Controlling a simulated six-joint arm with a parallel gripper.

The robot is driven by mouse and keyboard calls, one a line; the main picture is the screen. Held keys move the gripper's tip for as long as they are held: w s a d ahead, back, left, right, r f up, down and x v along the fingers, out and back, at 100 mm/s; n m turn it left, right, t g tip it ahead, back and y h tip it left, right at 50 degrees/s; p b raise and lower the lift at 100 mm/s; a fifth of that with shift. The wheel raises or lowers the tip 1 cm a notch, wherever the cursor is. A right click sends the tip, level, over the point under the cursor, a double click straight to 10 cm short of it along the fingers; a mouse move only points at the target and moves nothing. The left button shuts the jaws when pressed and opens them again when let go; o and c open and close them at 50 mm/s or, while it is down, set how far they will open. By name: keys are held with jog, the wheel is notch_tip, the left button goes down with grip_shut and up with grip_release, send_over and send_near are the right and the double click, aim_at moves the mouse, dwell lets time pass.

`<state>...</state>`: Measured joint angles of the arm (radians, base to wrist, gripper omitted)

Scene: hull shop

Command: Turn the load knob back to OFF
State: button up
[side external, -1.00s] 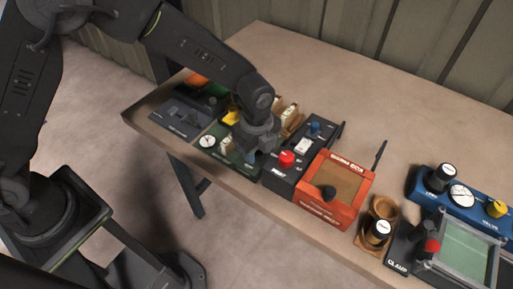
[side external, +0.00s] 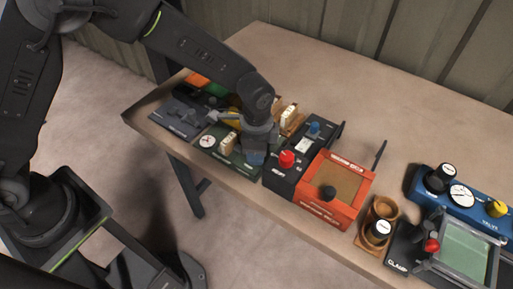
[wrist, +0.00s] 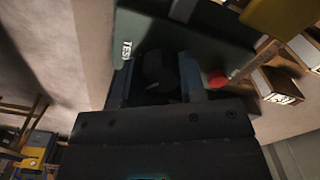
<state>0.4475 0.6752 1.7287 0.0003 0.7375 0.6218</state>
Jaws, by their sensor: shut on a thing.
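My gripper (wrist: 156,80) is over the right part of a green panel (side external: 212,155), with its fingers low against it. In the wrist view its two fingers stand either side of a dark, rounded knob (wrist: 153,68) and are shut on it. I take this to be the load knob; its own label and pointer are hidden or too dark to read. The panel's "TEST" label (wrist: 126,49) shows beside the left finger. In the side view the gripper hides the knob. A white dial (side external: 207,141) and a beige block (side external: 228,145) are on the panel's left part.
A dark grey panel (side external: 178,117) lies to the left. The table's back is clear.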

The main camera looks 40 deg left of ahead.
jog(key=n, duration=1.2)
jog(key=shift+n, duration=0.4)
jog(key=n, duration=1.2)
jog(key=shift+n, duration=0.4)
jog(key=o, duration=0.9)
notch_tip(320, 180, up, 14)
jog(key=shift+f, duration=0.1)
